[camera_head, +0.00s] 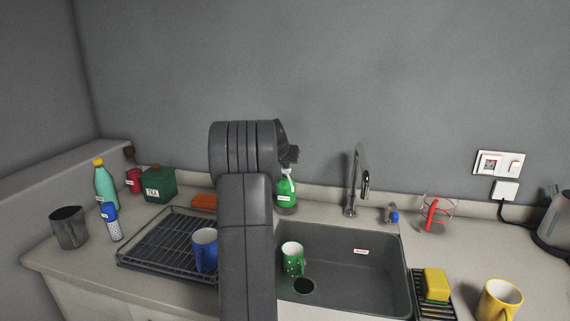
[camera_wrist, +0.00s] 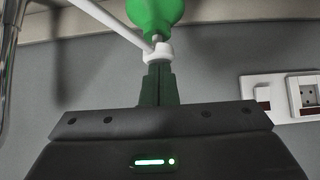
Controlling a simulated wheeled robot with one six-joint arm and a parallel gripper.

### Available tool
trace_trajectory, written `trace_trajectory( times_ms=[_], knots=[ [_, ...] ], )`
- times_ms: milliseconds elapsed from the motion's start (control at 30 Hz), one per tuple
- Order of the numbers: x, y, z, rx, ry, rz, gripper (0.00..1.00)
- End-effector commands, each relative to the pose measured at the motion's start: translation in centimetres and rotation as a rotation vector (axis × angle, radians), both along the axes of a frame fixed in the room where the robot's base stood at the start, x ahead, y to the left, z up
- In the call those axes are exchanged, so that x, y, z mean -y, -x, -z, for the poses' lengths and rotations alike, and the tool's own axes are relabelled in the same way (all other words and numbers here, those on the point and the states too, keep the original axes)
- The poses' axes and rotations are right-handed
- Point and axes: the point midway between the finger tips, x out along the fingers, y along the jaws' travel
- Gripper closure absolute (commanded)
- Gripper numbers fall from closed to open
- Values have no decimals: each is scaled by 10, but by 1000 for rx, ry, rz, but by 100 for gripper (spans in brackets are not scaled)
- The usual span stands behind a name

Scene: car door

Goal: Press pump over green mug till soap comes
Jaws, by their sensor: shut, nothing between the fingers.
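The green soap bottle (camera_head: 287,190) stands on the counter behind the sink, its top partly hidden by my gripper (camera_head: 289,160). The green mug (camera_head: 292,258) with white dots is upright in the sink, in front of the bottle. In the wrist view the bottle (camera_wrist: 155,12) appears upside down, with a white pump head (camera_wrist: 157,52) and a long white spout (camera_wrist: 110,20). The shut, empty fingers (camera_wrist: 157,68) are lined up with the pump head's top, touching it or nearly so. I see no soap; the mug does not show in the wrist view.
The faucet (camera_head: 359,185) rises right of the bottle. A black rack (camera_head: 150,250) with a blue mug (camera_head: 204,249) is left of the sink (camera_head: 350,262). A yellow sponge (camera_head: 436,284) and yellow mug (camera_head: 499,300) are at right. My arm hides part of the counter.

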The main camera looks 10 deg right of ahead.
Motion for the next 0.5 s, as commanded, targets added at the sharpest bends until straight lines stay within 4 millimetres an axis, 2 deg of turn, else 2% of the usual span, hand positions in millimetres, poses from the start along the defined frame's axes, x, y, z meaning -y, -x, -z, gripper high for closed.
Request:
trace_trajectory(
  times_ms=[33,167,500],
  knots=[
    [-1,3,4,-12,-3,1,100],
    [-6,13,-7,-9,-3,1,100],
    [-25,59,-60,0,-1,-1,100]
  ],
)
